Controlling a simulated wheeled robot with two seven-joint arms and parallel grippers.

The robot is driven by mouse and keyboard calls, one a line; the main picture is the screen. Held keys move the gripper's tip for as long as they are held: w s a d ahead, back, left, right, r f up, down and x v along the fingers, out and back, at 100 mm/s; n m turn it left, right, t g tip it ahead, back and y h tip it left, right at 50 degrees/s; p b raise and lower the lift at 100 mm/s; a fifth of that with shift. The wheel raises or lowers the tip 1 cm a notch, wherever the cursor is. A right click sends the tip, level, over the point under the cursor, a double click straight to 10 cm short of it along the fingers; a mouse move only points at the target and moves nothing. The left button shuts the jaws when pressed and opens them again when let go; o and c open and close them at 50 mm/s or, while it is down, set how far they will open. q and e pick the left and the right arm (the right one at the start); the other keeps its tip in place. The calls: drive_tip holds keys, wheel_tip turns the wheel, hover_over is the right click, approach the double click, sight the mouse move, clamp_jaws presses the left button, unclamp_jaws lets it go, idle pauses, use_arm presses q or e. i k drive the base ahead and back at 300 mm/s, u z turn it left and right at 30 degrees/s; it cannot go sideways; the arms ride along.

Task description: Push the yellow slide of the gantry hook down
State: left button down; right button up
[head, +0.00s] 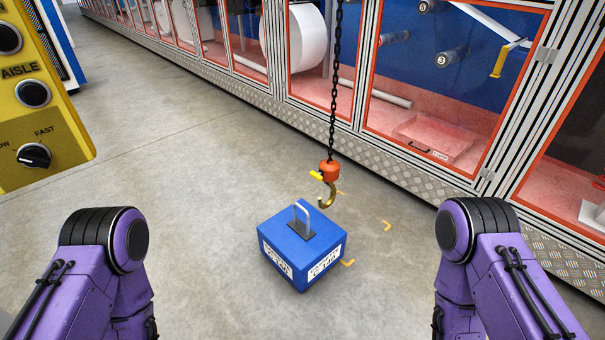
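The gantry hook (329,196) hangs from a black chain (334,105) near the middle of the head view. It has an orange-red block (329,169) at the top and a brass-coloured curved hook below. The small yellow slide (316,175) sticks out to the left of the block. A blue box-shaped load (298,256) with a grey handle (302,218) sits on the floor, just in front of and left of the hook. The hook appears apart from the handle. Purple links of my two arms show at the lower left and lower right, but neither gripper is in view.
A yellow control panel (62,120) with black knobs stands at the upper left. A row of glazed cabinets with a metal kick plate (405,176) runs along the back and right. Yellow corner marks (387,226) lie on the floor near the load. Open grey floor surrounds it.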

sight(319, 176)
drive_tip(key=u, duration=0.3)
drive_tip(key=i, duration=1.2)
drive_tip(key=z, duration=0.25)
